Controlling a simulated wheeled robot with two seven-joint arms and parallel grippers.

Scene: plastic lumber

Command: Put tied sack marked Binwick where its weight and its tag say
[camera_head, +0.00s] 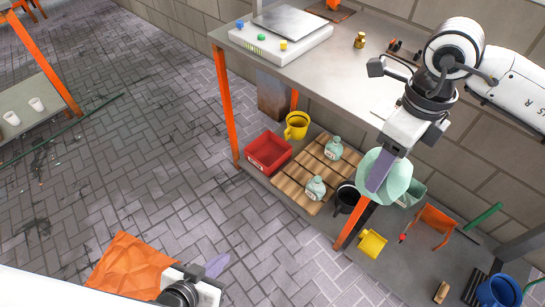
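A pale green sack (401,181) hangs at my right gripper (379,174), in front of the table's edge. One grey finger lies across the sack's near side; the other is hidden, and the gripper looks shut on it. No tag on it can be read. Two smaller-looking pale green tied sacks with white tags, a rear one (333,149) and a front one (316,188), stand on a wooden pallet (290,172); their tags are too small to read. My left gripper (216,265) is low at the bottom, over the paving, with no held thing visible; its opening is unclear.
A scale (268,42) with blue, green and yellow buttons stands on the table (335,75). A red bin (268,152), yellow bucket (297,125) and black bucket (347,197) sit below. A yellow container (372,243), orange stand (435,220) and blue bucket (498,291) are right. Paving left is mostly clear.

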